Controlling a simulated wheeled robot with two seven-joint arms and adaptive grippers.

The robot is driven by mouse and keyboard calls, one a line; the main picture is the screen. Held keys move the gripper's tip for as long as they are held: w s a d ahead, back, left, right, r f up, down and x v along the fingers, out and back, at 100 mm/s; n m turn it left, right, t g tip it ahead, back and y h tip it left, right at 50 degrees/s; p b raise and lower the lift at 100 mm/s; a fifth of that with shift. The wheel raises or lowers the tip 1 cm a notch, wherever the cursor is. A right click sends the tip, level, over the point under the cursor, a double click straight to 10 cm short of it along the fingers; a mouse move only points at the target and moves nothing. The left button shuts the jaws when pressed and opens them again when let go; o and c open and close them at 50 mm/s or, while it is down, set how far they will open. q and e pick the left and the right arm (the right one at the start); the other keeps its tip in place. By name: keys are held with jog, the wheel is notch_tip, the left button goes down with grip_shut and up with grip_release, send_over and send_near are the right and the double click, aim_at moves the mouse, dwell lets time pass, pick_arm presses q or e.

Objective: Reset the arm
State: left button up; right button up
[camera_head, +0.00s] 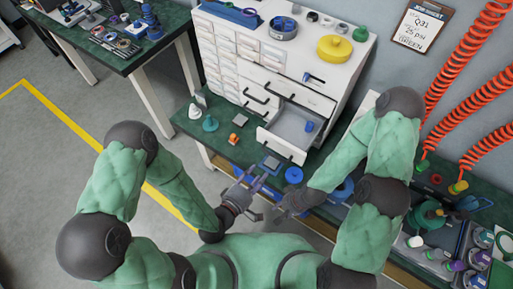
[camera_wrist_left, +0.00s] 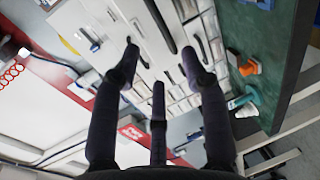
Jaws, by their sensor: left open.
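My left gripper (camera_head: 254,186) is at the front edge of the green-topped bench, below the open drawer in the head view. In the left wrist view its dark fingers (camera_wrist_left: 160,62) are spread, with nothing held between them. My right gripper (camera_head: 268,211) is close beside it, a little lower and to the right. It is small and dark there, and its finger opening is unclear. Both arms are bent, with the forearms reaching inward to the middle.
A white drawer cabinet (camera_head: 265,68) stands on the bench with one drawer (camera_head: 284,147) pulled out, holding a small blue part (camera_head: 309,127). An orange block (camera_head: 233,138), blue disc (camera_head: 294,174) and grey square (camera_head: 270,162) lie nearby. Red coiled hoses (camera_head: 455,115) hang at right.

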pick_arm(q)
jog(key=w+a+f+m+g+y, duration=0.1)
jog(key=a+f+m+g+y, duration=0.35)
jog(key=f, duration=0.55)
jog(key=s+a+f+m+g, duration=0.4)
jog(key=s+a+f+g, duration=0.1)
jog(key=s+f+g, duration=0.1)
jog(key=shift+s+g, duration=0.8)
jog(key=shift+g, duration=0.25)
